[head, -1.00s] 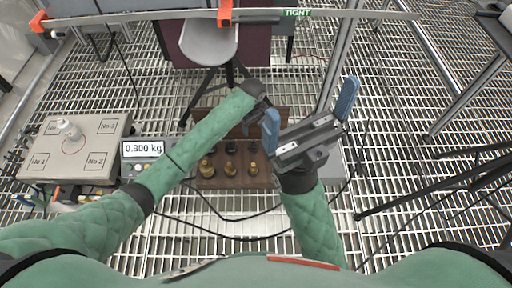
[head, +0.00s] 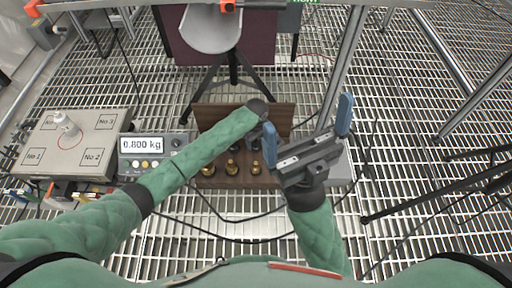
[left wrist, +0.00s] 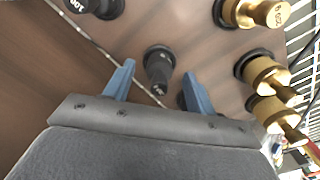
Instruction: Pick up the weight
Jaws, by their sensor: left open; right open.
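Several weights stand in a brown wooden box: brass ones (head: 231,168) in the front row and dark ones behind, partly hidden by my arm and right gripper. In the left wrist view, a dark weight (left wrist: 158,60) shows between and just beyond the fingertips of my left gripper (left wrist: 158,76), which is open. Whether the fingers reach down beside it I cannot tell. Another dark weight (left wrist: 95,5) is at upper left, with brass weights (left wrist: 266,76) at right. In the head view the left fingers are hidden. My right gripper (head: 307,113) is open and empty, right of the box.
A scale display (head: 141,144) reads 0.800 kg, left of the box (head: 209,114). A grey numbered platform (head: 62,158) with a small white object (head: 66,123) on it stands further left. Black cables cross the grating in front.

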